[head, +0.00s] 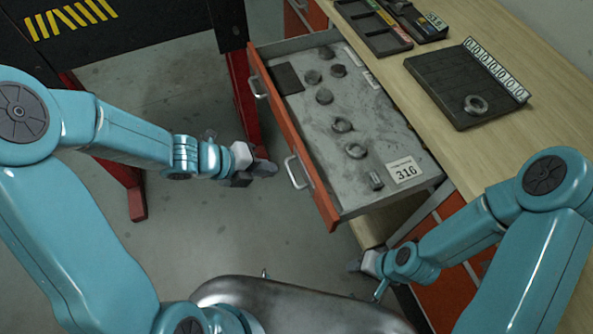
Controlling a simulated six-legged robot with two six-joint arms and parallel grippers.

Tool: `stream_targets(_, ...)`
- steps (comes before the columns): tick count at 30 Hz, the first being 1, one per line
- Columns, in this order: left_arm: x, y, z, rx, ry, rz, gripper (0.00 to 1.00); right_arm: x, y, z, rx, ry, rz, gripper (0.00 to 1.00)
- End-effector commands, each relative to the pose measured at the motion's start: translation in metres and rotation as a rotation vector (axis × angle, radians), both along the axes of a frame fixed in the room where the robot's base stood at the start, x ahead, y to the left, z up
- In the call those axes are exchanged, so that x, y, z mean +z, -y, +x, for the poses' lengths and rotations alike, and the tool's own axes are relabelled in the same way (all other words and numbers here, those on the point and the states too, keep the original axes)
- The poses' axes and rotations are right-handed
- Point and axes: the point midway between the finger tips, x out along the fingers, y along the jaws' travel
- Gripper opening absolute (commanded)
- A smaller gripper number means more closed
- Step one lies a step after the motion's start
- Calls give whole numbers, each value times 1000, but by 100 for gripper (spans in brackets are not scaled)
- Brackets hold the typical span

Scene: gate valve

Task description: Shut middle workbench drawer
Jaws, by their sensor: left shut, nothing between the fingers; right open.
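The workbench drawer (376,130) is pulled well out, with an orange front (293,143) and two metal handles, a near one (296,172) and a far one (257,87). Inside lie several dark metal rings and nuts and a white card marked 316 (403,169). My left gripper (262,173) is shut and empty, in front of the drawer front, a little left of the near handle and apart from it. My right gripper (355,265) is low beside the workbench, below the drawer's near end. Its fingers are small and partly hidden by its own wrist.
The wooden benchtop (463,135) holds a dark tray with a ring (455,85) and a parts organizer (376,25). Another orange drawer front (445,283) shows below. A red-legged frame (242,95) stands behind the drawer's far end.

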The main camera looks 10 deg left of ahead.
Motion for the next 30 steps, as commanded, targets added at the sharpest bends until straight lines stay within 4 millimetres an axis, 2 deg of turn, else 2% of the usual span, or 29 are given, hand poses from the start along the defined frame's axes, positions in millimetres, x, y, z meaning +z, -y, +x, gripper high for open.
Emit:
stream_targets(6, -32, 23, 14, -2, -6, -1, 0, -18, 0, 0, -1, 0, 0, 43)
stream_targets(15, -60, 51, 35, -2, -5, -2, 0, -28, 0, 0, -1, 0, 0, 43)
stream_targets(30, -65, 57, 40, -2, -4, -2, 0, -29, 0, 0, -1, 0, 0, 43)
